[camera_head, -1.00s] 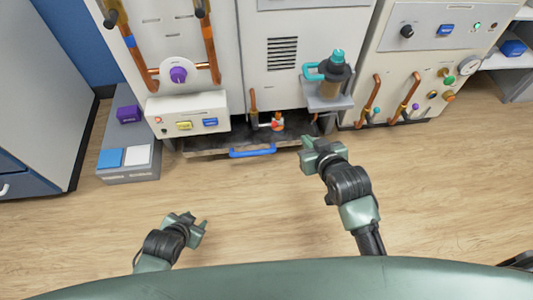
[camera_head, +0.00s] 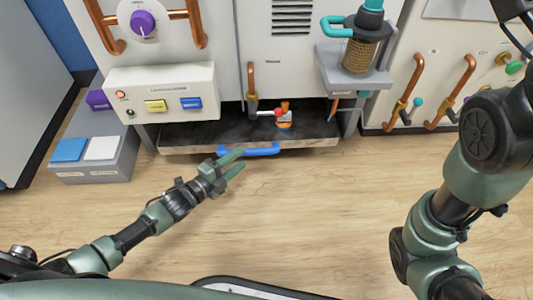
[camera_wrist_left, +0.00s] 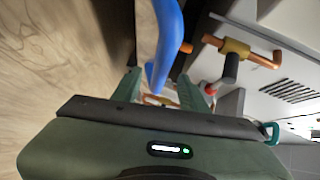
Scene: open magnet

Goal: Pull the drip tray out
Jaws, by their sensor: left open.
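The drip tray (camera_head: 185,142) is a wide, low, dark tray with a light front edge, under the machine cabinet near the floor. Its blue bar handle (camera_head: 262,150) is fixed on the front edge. My left gripper (camera_head: 240,160) is open and empty by the left part of the handle, with its green fingers spread. In the left wrist view the blue handle (camera_wrist_left: 167,40) runs down to between the two fingers (camera_wrist_left: 158,90). I cannot tell whether the fingers touch it. My right arm is at the right of the head view, its gripper out of frame.
A copper valve (camera_head: 283,116) with red and orange parts stands over the tray. A white control box (camera_head: 162,92) overhangs its left side, and a grey shelf (camera_head: 350,78) with a canister is at right. A low grey box (camera_head: 95,172) sits at left. The floor in front is clear.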

